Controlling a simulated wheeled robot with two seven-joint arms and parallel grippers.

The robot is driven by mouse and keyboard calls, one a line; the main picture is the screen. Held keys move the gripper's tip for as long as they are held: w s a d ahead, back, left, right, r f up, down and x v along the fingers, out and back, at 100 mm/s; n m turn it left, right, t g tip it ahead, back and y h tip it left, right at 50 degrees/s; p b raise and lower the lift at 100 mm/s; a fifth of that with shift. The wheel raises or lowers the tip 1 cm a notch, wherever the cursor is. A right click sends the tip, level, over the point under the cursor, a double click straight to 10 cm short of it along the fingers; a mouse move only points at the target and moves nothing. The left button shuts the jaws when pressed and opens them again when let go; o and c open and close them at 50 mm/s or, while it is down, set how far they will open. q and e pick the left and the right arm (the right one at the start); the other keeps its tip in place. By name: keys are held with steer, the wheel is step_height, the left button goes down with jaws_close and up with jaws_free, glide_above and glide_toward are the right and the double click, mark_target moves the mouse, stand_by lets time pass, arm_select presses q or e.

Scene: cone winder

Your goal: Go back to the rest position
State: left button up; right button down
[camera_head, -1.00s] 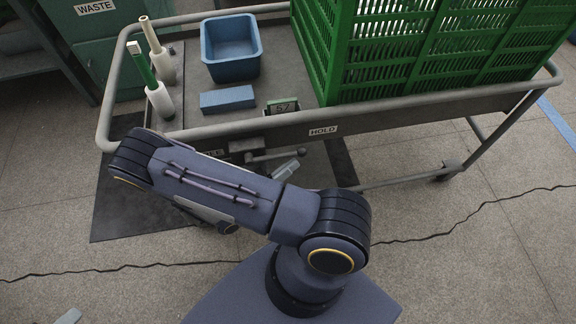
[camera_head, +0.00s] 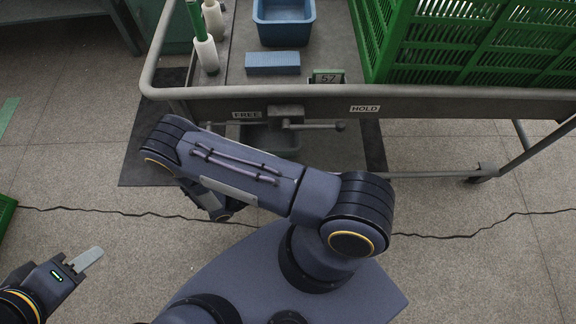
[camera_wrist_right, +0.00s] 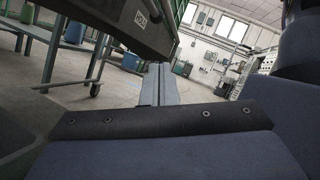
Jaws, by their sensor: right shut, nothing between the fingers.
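My left gripper (camera_head: 88,258) shows at the lower left of the head view, over bare floor and apart from the cart. Its pale fingers overlap from this side, so I cannot tell whether they are open. Nothing shows in them. My right arm lies folded across the middle of the head view, in front of the cart; its gripper is hidden there. In the right wrist view my right gripper (camera_wrist_right: 160,85) has its two grey fingers together, with nothing between them.
A grey cart (camera_head: 440,103) stands ahead, carrying a green crate (camera_head: 470,55), a blue bin (camera_head: 284,33), a blue block (camera_head: 272,63), a small display (camera_head: 327,77) and yarn cones (camera_head: 207,52). A dark mat (camera_head: 150,158) lies below.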

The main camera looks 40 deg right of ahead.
stand_by(0.4)
steer(key=s+r+m+t+y+p, duration=0.1)
steer(key=r+m+t+y+p, duration=0.2)
steer(key=r, duration=1.5)
steer(key=s+r+m+t+y+p, duration=0.2)
steer(key=r+m+t+y+p, duration=0.2)
steer(key=r+m+y+p, duration=0.8)
steer(key=s+r+m+t+y+p, duration=0.1)
steer(key=r+m+t+y+p, duration=0.3)
steer(key=r+p, duration=1.2)
step_height(320, 180, up, 9)
steer(key=m+y, duration=0.3)
steer(key=y, duration=0.3)
steer(key=shift+s+m+y+p, duration=0.2)
steer(key=shift+m+y+p, duration=0.1)
steer(key=shift+p, duration=0.1)
